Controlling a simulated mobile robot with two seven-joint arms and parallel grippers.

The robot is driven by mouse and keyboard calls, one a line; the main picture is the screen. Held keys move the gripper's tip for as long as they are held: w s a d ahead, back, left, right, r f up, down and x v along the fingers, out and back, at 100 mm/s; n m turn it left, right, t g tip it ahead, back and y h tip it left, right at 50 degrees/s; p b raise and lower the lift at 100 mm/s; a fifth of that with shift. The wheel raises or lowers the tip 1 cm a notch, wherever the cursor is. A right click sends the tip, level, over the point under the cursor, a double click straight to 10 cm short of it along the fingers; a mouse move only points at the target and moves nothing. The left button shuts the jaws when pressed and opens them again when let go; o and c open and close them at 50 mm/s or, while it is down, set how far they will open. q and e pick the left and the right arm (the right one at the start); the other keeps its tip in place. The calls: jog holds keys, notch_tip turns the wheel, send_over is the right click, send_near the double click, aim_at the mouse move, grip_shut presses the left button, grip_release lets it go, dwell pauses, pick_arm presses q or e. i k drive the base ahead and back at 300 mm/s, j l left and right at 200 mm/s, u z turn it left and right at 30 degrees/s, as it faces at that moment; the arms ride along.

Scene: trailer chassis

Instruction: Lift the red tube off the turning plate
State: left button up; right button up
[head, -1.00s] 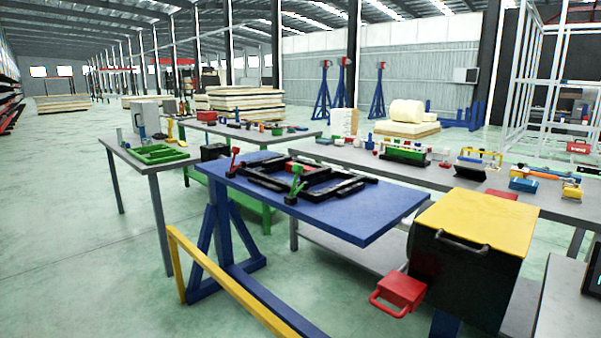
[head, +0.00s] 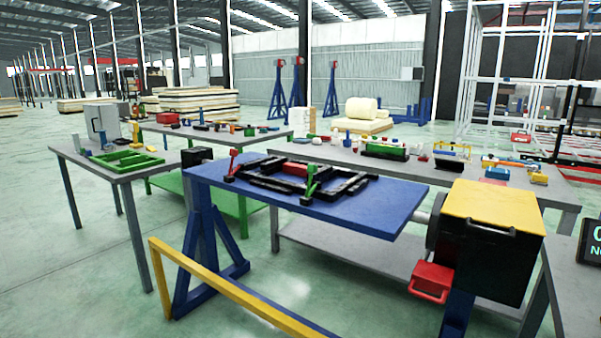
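The blue turning plate (head: 385,205) lies near level in the middle of the head view, between a blue stand and a black box with a yellow top (head: 490,205). A black chassis frame (head: 345,190) rests on the plate. A small red piece (head: 295,169) sits at the back of that frame; I cannot tell surely whether it is the red tube. A red upright clamp (head: 232,165) and a green one (head: 311,182) stand at the frame's edge. Neither of my grippers is in view.
A yellow rail (head: 215,286) runs low in front of the plate. A red handled box (head: 432,281) hangs below the black box. Behind stands a long grey table (head: 410,172) with tools. A grey table with a green tray (head: 125,160) stands left. Floor at the front left is clear.

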aim_at(299, 170)
jog(key=j+z, duration=0.2)
jog(key=j, duration=0.4)
jog(key=i+j+z, duration=0.35)
jog(key=i, duration=0.3)
jog(key=i+j+z, duration=0.35)
jog(key=i+j, duration=0.25)
